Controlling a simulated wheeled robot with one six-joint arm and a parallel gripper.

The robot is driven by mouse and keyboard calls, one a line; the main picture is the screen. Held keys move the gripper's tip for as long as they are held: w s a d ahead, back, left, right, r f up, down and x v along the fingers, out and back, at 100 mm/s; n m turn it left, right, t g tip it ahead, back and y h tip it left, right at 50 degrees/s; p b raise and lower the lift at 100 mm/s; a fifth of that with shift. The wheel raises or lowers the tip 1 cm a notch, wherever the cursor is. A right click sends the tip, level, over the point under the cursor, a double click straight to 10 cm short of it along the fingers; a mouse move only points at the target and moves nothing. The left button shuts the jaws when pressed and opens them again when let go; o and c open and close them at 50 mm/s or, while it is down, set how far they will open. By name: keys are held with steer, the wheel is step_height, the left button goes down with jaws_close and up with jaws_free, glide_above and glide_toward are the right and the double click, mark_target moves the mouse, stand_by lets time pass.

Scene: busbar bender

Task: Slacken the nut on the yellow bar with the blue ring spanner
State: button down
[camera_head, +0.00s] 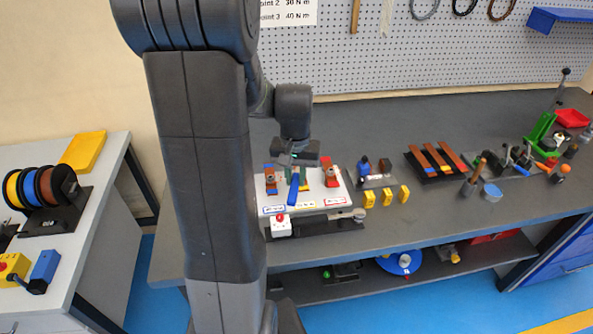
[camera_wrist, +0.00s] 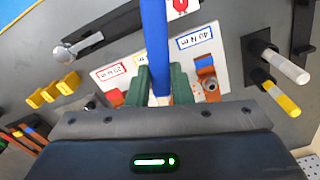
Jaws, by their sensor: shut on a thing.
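My gripper (camera_head: 292,172) is shut on the blue ring spanner (camera_head: 293,191), over the middle of a white board (camera_head: 334,198). In the wrist view the spanner's blue handle (camera_wrist: 155,40) runs up from between my green fingers (camera_wrist: 162,86). The yellow bar (camera_head: 304,183) shows only as a small yellow patch beside the spanner. Its nut and the spanner's ring end are hidden by my gripper, so I cannot tell whether they meet. The blue-marked bar (camera_head: 270,179) with its nut (camera_wrist: 211,86) stands to the left, the red-marked bar (camera_head: 331,176) to the right.
Several yellow blocks (camera_head: 387,196) and a stand with dark posts (camera_head: 375,172) are to the right. Copper bars (camera_head: 436,160) lie beyond.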

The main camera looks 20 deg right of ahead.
steer(key=f, duration=0.1)
steer(key=f+b, duration=0.1)
steer(key=f, duration=0.1)
steer(key=shift+d+f, duration=0.2)
steer(key=shift+f, duration=0.05)
steer(key=shift+a, duration=0.1)
steer(key=shift+f+b, duration=0.65)
steer(key=shift+f, duration=0.05)
steer(key=shift+s, duration=0.1)
stand_by(0.4)
